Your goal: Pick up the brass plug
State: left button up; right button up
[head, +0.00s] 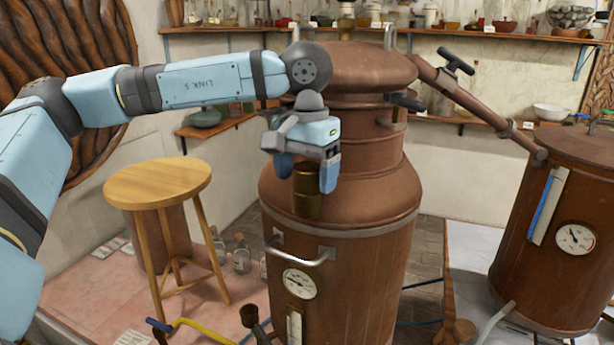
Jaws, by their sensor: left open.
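The brass plug, a short dark brass cylinder (307,186), is upright against the shoulder of the large copper still (340,260) in the head view. My left gripper (306,176) is just above it, pointing down and open. One blue fingertip is on each side of the plug's upper end. I cannot tell whether the fingers touch it. The plug's top is partly hidden by the gripper. My right gripper is not in view.
A wooden stool (158,183) stands to the left. A second copper vessel (560,240) with a gauge stands at right, joined to the still by a sloping pipe (480,105). A metal handle (297,257) sticks out below the plug. Shelves with jars line the back wall.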

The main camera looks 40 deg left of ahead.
pick_arm(q)
jog(key=shift+f, duration=0.25)
jog(key=c, duration=1.1)
jog(key=shift+r, duration=0.1)
notch_tip(320, 180, up, 14)
jog(key=b, duration=0.2)
notch_tip(320, 180, up, 6)
jog(key=p, duration=0.2)
send_over(306, 168)
